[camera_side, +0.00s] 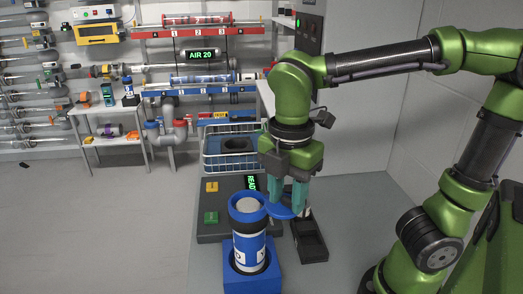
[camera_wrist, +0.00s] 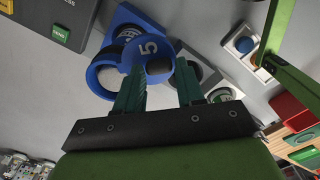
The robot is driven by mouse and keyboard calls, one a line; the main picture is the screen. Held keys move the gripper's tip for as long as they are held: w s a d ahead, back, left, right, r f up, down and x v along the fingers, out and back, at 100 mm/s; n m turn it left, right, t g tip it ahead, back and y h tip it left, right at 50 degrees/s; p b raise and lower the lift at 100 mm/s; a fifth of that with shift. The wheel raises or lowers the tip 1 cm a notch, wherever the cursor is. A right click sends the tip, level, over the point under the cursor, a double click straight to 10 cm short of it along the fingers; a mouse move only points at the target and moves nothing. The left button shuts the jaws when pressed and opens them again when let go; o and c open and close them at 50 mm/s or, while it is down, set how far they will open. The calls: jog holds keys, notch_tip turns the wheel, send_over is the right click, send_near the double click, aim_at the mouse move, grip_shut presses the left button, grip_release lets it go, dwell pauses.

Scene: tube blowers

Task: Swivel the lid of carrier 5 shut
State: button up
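Carrier 5 (camera_side: 249,246) is a blue and white cylinder standing upright in a blue square holder (camera_side: 236,284). Its round top with a grey centre is uncovered. The blue lid (camera_side: 279,211) is swung out to the right of the top; in the wrist view the lid (camera_wrist: 136,52) shows a white 5 and a dark round spot by its edge. My gripper (camera_side: 287,200) has its teal fingers pointing down at the lid's outer end. In the wrist view my gripper's fingers (camera_wrist: 159,68) are apart, one on each side of that end; contact cannot be told.
A grey panel (camera_side: 222,224) with yellow and green buttons and a lit sign (camera_side: 251,183) is behind left. A wire-sided blue crate (camera_side: 230,148) stands further back. The bench is clear at the right front.

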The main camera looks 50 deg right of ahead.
jog(key=c, duration=0.6)
